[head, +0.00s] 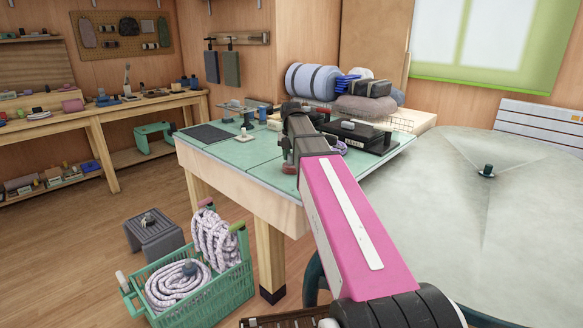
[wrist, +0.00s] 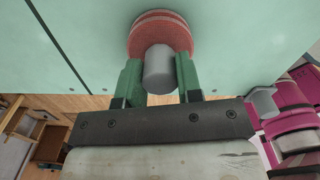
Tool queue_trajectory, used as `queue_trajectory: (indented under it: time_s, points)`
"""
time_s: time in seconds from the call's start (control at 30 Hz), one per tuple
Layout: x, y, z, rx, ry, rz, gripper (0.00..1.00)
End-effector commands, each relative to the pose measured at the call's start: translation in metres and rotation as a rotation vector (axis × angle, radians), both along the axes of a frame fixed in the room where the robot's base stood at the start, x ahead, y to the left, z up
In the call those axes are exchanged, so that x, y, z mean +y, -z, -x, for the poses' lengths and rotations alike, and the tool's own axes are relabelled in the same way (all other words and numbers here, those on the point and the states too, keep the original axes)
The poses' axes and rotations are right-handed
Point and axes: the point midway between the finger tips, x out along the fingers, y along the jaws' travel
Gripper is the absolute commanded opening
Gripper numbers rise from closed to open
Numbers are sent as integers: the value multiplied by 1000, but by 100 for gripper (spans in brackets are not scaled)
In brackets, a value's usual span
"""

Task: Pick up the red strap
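The red strap (wrist: 160,18) is a round, ridged roll at the top of the wrist view, against the green tabletop. A grey cylinder (wrist: 159,68) stands out from it towards my wrist camera. My gripper's (wrist: 159,72) two green fingers are apart, one on each side of the cylinder and close to it. Whether they press on it cannot be told. The fingertips reach the strap's near edge. In the head view, a small red part of the strap (head: 289,168) shows at the workbench's front edge, below my gripper (head: 291,148); my arm hides much of that area.
The green-topped workbench (head: 238,172) holds a dark mat (head: 207,134), small tools and rolled bundles (head: 312,80) behind. A green crate (head: 205,299) with rope coils stands on the floor to the left, beside a grey stool (head: 153,232). A large grey-green surface (head: 500,220) fills the right.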

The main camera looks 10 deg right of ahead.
Motion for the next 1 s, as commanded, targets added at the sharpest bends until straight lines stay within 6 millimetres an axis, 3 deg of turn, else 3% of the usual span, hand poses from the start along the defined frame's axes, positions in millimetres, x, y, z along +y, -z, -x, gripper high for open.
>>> queue_trajectory:
  time_s: [0.47,0.73,1.0]
  points:
    - [0,-7,0,0,0,0,0]
    - [0,-41,-1,-1,-1,0,0]
    - [57,-77,20,-1,-5,1,0]
